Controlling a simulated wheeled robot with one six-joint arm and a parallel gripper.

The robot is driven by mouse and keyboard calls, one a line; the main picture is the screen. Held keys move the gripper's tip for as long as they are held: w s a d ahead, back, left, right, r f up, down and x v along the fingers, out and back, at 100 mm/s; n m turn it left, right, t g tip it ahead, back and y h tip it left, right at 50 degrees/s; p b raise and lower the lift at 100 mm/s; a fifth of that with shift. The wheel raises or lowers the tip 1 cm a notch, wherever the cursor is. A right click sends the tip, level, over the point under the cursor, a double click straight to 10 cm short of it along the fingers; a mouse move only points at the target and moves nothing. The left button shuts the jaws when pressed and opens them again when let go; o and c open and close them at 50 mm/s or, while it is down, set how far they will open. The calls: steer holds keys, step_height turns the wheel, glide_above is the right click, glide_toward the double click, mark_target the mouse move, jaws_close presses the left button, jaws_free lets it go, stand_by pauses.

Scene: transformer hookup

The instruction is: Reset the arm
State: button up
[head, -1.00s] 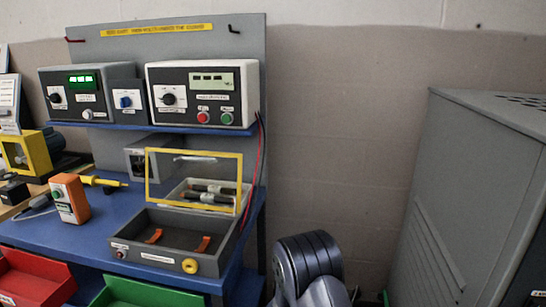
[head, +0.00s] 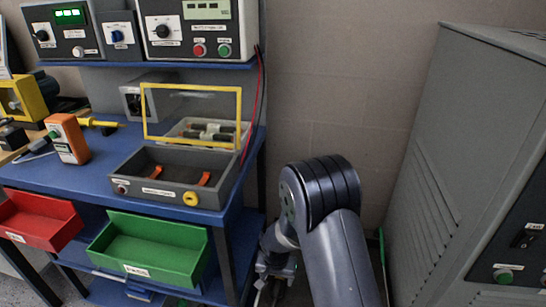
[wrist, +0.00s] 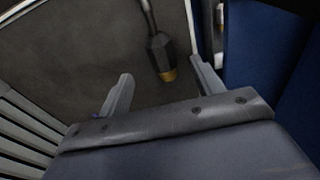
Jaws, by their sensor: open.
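My arm (head: 325,205) stands bent at the right end of the blue bench in the head view. My gripper (head: 275,268) hangs low beside the bench leg there, partly hidden and small. In the wrist view my gripper (wrist: 162,82) has its two fingers spread apart. A dark plug-like piece with a brass-coloured tip (wrist: 161,56) shows between the fingers on the picture, on a thin grey stem. I cannot tell how far it is from them. Nothing is visibly clamped.
The blue bench (head: 90,180) carries a grey test box (head: 150,196) with its yellow-framed lid up. Red (head: 40,220) and green (head: 150,245) bins sit below. A large grey cabinet (head: 450,150) stands close on the right, leaving a narrow gap around my arm.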

mark_target(277, 287)
steer(key=f, duration=0.3)
steer(key=f+b, duration=0.1)
steer(key=f, duration=0.2)
steer(key=w+f+b, duration=0.1)
steer(key=f, duration=0.1)
steer(key=shift+f, duration=0.4)
step_height(277, 287, up, 3)
steer(key=p, duration=0.2)
steer(key=shift+p, duration=0.4)
steer(key=shift+r+p, duration=0.4)
steer(key=s+r+p, duration=0.2)
steer(key=s+r, duration=0.3)
steer(key=r, duration=0.1)
steer(key=w+d+r+n+t+h+b, duration=0.1)
steer(key=w+d+r+n+t+h, duration=0.1)
steer(key=w+d+r+n+t, duration=0.2)
steer(key=w+d+r+n+t+h+b, duration=0.2)
steer(key=w+d+r+n+t, duration=0.2)
steer(key=d+r+n, duration=0.6)
step_height(277, 287, up, 3)
steer(key=shift+f, duration=0.1)
steer(key=shift+s+r, duration=0.15)
steer(key=shift+r, duration=0.05)
